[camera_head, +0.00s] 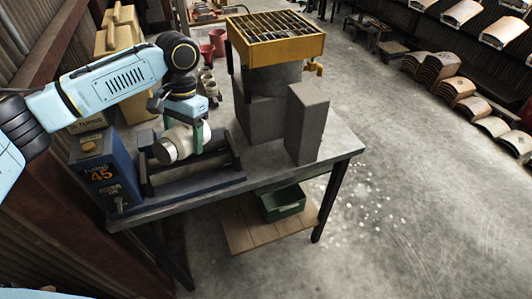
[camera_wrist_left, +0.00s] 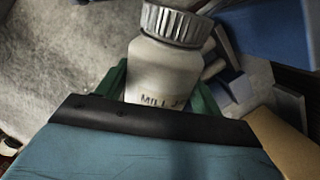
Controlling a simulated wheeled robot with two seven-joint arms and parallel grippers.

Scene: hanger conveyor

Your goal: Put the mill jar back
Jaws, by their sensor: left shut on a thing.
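The mill jar (camera_head: 172,144) is a pale, rounded jar. My left gripper (camera_head: 190,135) is shut on it, and the jar lies tilted just above or on the dark blue roller stand (camera_head: 195,180) on the table. I cannot tell whether jar and stand touch. In the left wrist view the jar (camera_wrist_left: 165,72) shows its ribbed grey lid and part of a "MILL J" label, between green fingers. The gripper's dark palm edge hides the jar's lower part. My right gripper is not in view.
A blue control box (camera_head: 103,170) marked "TURNO 45" stands left of the stand. Grey blocks (camera_head: 306,122) and a yellow-grated sieve unit (camera_head: 275,40) stand to the right and behind. A green bin (camera_head: 283,203) sits on the lower shelf.

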